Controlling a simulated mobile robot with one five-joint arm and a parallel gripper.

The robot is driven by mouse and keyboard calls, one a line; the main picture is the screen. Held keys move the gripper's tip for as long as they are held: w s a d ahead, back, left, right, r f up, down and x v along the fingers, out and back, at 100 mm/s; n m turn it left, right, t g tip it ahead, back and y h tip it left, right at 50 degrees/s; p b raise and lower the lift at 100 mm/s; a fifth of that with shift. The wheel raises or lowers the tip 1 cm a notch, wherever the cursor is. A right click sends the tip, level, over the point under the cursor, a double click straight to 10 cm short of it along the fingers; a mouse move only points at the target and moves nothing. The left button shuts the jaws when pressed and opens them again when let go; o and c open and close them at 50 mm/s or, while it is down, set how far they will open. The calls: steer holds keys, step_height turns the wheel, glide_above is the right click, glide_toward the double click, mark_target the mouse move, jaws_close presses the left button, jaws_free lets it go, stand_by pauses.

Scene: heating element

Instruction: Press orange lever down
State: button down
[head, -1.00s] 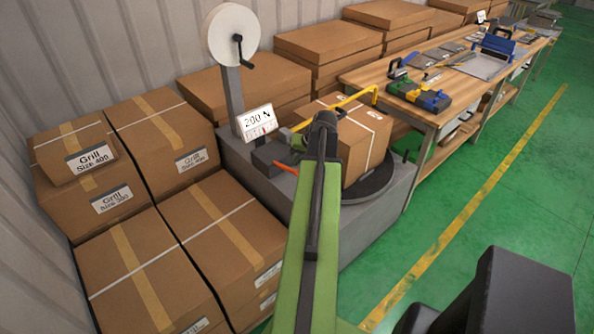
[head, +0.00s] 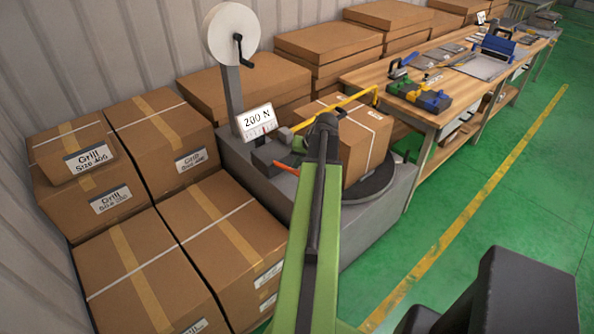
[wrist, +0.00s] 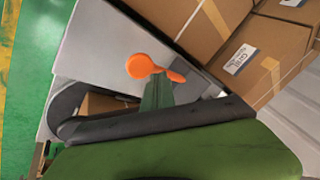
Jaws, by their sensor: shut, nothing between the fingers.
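The orange lever (head: 287,167) sticks out from the dark block at the foot of the grey machine, below the display. In the wrist view the orange lever (wrist: 140,67) has a round end, and part of it shows just beyond my fingertips. My gripper (wrist: 158,88) is shut and empty, its green fingers pointing at the lever. In the head view my gripper (head: 300,143) is partly hidden by my own wrist, above and to the right of the lever. I cannot tell whether the fingers touch the lever.
A display (head: 257,121) reading 200 N stands behind the lever. A strapped carton (head: 362,145) sits on the dark turntable (head: 370,186) to the right. Grill cartons (head: 165,140) are stacked on the left. A workbench with tools (head: 420,95) stands at right.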

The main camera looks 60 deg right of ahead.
steer(key=shift+s+a+f+b, duration=0.1)
steer(key=shift+s+f+b, duration=0.1)
steer(key=shift+f+b, duration=0.45)
steer(key=shift+s+a+f+b, duration=0.1)
steer(key=shift+s+f+b, duration=0.15)
steer(key=shift+f+b, duration=0.4)
steer(key=shift+s+f+b, duration=0.2)
steer(key=shift+f+b, duration=0.4)
steer(key=shift+f, duration=0.1)
stand_by(1.4)
steer(key=shift+r, duration=0.1)
stand_by(0.4)
steer(key=shift+w+d+r+p, duration=0.1)
steer(key=shift+w+r+p, duration=0.15)
steer(key=shift+r+p, duration=0.65)
steer(key=shift+w+d+r+p, duration=0.1)
steer(key=shift+w+r+p, duration=0.1)
steer(key=shift+r+p, duration=0.7)
steer(key=shift+w+d+r+p, duration=0.1)
steer(key=shift+w+r+p, duration=0.15)
steer(key=shift+r+p, duration=0.65)
steer(key=shift+f, duration=0.1)
steer(key=r+p, duration=0.1)
steer(key=w+r+p, duration=0.1)
steer(key=r+p, duration=0.2)
steer(key=shift+w+d+r+p, duration=0.25)
steer(key=shift+w+r+p, duration=0.05)
steer(key=shift+w+r, duration=0.05)
